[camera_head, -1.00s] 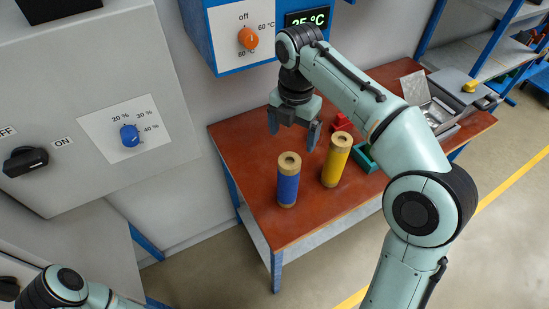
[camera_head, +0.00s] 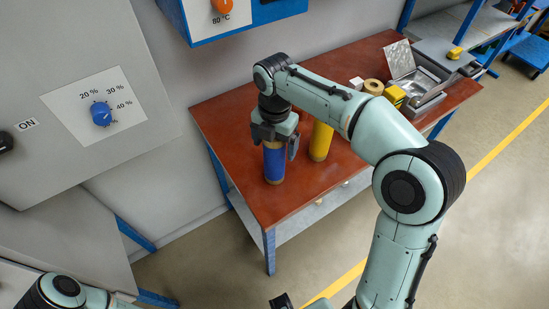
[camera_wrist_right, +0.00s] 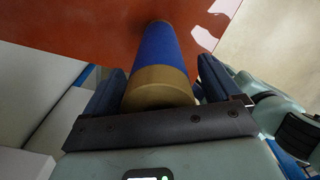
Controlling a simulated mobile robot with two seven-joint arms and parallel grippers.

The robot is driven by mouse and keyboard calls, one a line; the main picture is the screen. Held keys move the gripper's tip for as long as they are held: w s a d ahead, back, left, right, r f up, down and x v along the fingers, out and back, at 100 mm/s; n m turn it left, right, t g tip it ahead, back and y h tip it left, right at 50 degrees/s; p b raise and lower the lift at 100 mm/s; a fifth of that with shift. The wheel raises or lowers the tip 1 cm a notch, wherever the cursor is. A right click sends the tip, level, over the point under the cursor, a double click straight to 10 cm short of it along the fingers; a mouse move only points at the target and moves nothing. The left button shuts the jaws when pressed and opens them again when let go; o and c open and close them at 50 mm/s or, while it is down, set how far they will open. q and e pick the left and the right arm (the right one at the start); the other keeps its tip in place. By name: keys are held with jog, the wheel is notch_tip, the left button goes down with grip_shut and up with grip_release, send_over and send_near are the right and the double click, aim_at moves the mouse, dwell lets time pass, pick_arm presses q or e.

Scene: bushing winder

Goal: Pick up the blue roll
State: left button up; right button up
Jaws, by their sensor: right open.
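The blue roll (camera_head: 274,164) stands upright near the left front of the red-brown table, with a tan lower end showing. My right gripper (camera_head: 275,146) is open over its top, with one finger on each side. In the right wrist view the blue roll (camera_wrist_right: 164,55) lies between the two spread fingers (camera_wrist_right: 160,92), its tan top end close to the palm. Gaps show beside the roll, clearest at its right. My left arm shows at the bottom left; its jaws cannot be made out.
A yellow roll (camera_head: 320,141) stands close to the right of the blue one. A tan roll (camera_head: 373,87), a yellow box (camera_head: 395,96) and an open metal case (camera_head: 428,92) are farther back. A grey cabinet (camera_head: 75,50) stands at left.

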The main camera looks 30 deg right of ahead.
jog(key=shift+f, duration=0.45)
jog(key=shift+w+r, duration=0.1)
grip_shut()
jog(key=shift+r, duration=0.1)
